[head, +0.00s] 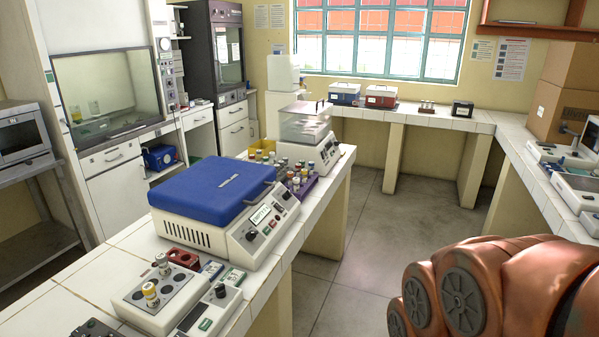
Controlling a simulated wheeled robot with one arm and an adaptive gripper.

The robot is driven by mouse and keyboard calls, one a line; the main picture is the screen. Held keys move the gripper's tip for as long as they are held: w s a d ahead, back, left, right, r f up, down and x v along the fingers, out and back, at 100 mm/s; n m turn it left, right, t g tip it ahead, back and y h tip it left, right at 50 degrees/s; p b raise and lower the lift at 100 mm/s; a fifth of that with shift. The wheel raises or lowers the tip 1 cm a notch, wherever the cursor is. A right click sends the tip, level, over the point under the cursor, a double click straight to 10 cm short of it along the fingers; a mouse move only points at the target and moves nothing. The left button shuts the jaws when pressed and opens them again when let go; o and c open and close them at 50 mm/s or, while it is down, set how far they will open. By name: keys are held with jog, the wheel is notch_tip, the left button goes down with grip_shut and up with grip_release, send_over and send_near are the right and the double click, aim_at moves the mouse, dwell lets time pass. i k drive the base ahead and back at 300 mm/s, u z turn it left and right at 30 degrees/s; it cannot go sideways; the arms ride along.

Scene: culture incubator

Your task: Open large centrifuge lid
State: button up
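The large centrifuge (245,240) stands on the near white-tiled bench. It has a cream body with knobs and a small display on its right-facing front. Its blue lid (212,190) lies flat and shut on top. A dark handle (262,194) shows at the lid's right edge. My orange arm fills the lower right corner, well apart from the centrifuge. My gripper is not in view.
A smaller device with a clear cover (304,122) stands behind the centrifuge, beside a purple rack of vials (301,185). A heater block with vials (161,289) stands in front. Open floor (360,255) lies right of the bench. Another bench (520,145) runs along the right.

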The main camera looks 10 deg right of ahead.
aim_at(215, 190)
jog(key=z, duration=0.45)
jog(key=k, duration=0.6)
jog(key=z, duration=1)
jog(key=i, duration=1.5)
jog(key=u, duration=0.3)
jog(key=i, duration=1.05)
jog(key=u, duration=1.55)
jog(key=i, duration=0.65)
jog(key=u, duration=0.6)
